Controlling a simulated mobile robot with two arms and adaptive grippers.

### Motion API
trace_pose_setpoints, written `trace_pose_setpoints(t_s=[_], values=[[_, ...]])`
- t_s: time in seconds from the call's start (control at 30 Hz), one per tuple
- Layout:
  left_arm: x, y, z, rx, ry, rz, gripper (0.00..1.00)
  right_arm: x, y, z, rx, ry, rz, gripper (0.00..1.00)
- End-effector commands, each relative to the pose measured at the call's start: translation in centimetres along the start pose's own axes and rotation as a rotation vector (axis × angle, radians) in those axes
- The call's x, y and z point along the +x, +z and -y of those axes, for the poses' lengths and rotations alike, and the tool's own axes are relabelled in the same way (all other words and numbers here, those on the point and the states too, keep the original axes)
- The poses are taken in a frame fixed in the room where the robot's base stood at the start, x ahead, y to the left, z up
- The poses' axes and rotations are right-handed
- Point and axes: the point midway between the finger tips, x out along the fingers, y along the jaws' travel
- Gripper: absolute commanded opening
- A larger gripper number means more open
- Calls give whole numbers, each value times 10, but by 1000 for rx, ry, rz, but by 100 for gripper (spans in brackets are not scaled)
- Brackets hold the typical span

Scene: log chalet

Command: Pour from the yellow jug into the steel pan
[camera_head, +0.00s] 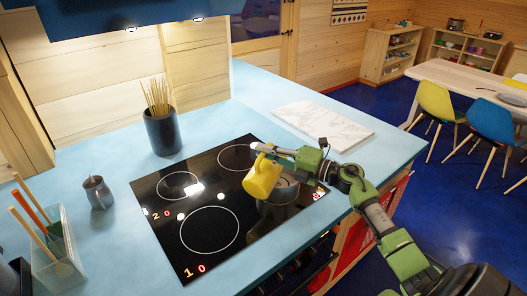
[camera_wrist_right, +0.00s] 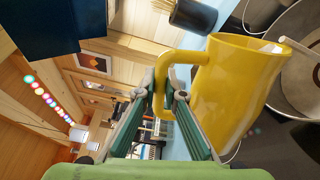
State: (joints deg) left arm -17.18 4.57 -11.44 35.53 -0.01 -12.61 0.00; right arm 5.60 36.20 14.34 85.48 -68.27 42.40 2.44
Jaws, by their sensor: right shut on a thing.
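The yellow jug (camera_head: 262,178) is tilted over the steel pan (camera_head: 285,193), its body partly hiding the pan. My right gripper (camera_head: 281,154) is shut on the jug's handle. In the right wrist view the jug (camera_wrist_right: 232,92) fills the right half, with the gripper's fingers (camera_wrist_right: 169,93) closed about its handle. The pan (camera_wrist_right: 290,75) shows beyond the jug's mouth at the right edge. The pan stands on the right front part of the black hob (camera_head: 165,222). I cannot see any contents flowing. My left gripper is not in view.
A dark holder with thin sticks (camera_head: 162,132) stands behind the hob. A small metal pot (camera_head: 98,192) and a clear utensil box (camera_head: 58,256) stand at the left. A marble board (camera_head: 322,122) lies at the back right. Blue counter is free around the hob.

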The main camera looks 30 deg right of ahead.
Motion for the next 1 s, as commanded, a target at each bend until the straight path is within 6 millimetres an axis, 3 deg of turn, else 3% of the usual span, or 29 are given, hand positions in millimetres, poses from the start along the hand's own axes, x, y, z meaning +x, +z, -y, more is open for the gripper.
trace_pose_setpoints(t_s=[0.43, 1.0], values=[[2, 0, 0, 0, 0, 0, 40, 0, 16, 12, 147, 6, 1, 0], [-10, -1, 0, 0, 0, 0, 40, 0, 34, 8, 292, 6, -2, 0]])
